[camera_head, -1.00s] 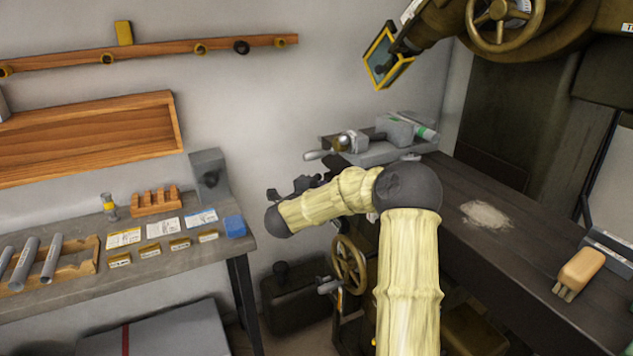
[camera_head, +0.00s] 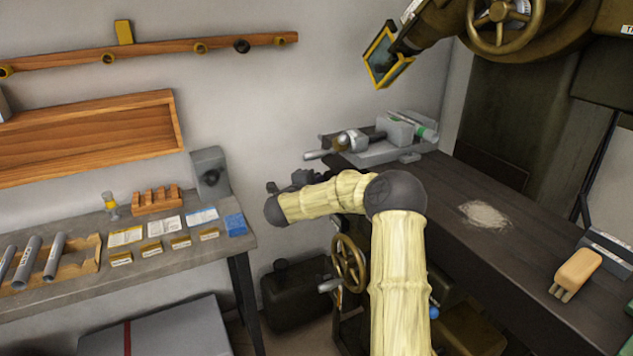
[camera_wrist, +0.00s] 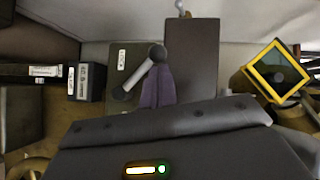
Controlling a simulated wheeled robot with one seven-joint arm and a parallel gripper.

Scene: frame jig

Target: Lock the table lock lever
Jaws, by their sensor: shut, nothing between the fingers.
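In the wrist view, a lever (camera_wrist: 140,74) with a pale bar and dark rounded ends slants from upper right to lower left in front of a grey plate. My gripper (camera_wrist: 157,72) points at it with shut, empty fingers. The fingertips overlap the picture just below the lever's upper dark end; I cannot tell if they touch. In the head view, my gripper (camera_head: 297,181) is a small dark shape beyond my forearm, near the left end of the machine table (camera_head: 460,210). The lever cannot be made out there.
A grey vise (camera_head: 385,145) with a crank handle stands on the table's far end. A handwheel (camera_head: 349,263) is below the table. A brush (camera_head: 577,270) lies on its right part. A yellow-framed panel (camera_wrist: 275,70) is at right in the wrist view. The workbench (camera_head: 75,290) stands left.

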